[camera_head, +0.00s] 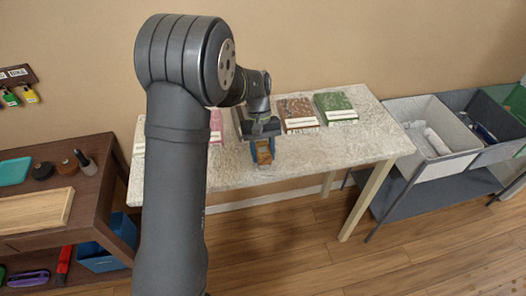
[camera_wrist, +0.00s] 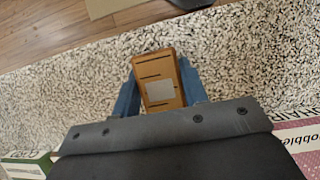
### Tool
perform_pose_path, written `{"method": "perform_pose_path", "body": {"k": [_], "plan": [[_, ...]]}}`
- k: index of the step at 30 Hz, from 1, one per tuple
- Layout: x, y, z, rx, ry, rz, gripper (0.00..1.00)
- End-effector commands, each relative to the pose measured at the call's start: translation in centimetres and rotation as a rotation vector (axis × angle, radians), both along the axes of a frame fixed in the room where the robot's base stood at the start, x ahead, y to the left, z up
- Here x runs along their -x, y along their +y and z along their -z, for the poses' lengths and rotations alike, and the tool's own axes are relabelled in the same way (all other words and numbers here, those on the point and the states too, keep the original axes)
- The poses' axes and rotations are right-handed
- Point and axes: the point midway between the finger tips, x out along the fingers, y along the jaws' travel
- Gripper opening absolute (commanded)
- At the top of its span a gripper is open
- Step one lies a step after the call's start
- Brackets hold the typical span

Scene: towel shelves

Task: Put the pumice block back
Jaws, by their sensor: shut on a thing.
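My gripper (camera_head: 263,153) is shut on an orange-brown block with a pale grey label, which I take to be the pumice block (camera_head: 264,156). It holds the block over the near part of the speckled table (camera_head: 340,145). In the wrist view the block (camera_wrist: 158,68) sits between the two blue fingers of my gripper (camera_wrist: 160,92), its far end sticking out past them. The block's near end is hidden by the gripper body. I cannot tell whether the block touches the table top.
A brown box (camera_head: 298,114), a green box (camera_head: 335,108) and a pink box (camera_head: 216,126) lie along the table's back. Grey bins (camera_head: 432,140) stand at right. A dark wooden shelf unit (camera_head: 85,200) with a wooden tray (camera_head: 35,211) stands at left. The table's right end is clear.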

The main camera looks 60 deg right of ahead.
Motion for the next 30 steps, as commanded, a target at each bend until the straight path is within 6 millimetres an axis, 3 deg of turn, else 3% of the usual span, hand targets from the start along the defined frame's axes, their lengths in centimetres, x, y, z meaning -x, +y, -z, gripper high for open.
{"method": "perform_pose_path", "body": {"k": [1, 2, 4, 5, 17, 30], "plan": [[0.0, 0.0, 0.2, -0.001, 0.001, 0.0, 0.11], [0.0, 0.0, 0.2, -0.001, 0.001, 0.0, 0.46], [0.0, 0.0, 0.1, -0.001, 0.001, 0.0, 0.59], [0.0, 0.0, 0.1, -0.001, 0.001, 0.0, 0.61], [-0.2, -0.2, -0.9, 0.001, 0.001, 0.0, 0.61], [-2.6, -2.6, -8.9, 0.003, 0.0, -0.001, 0.61]]}}
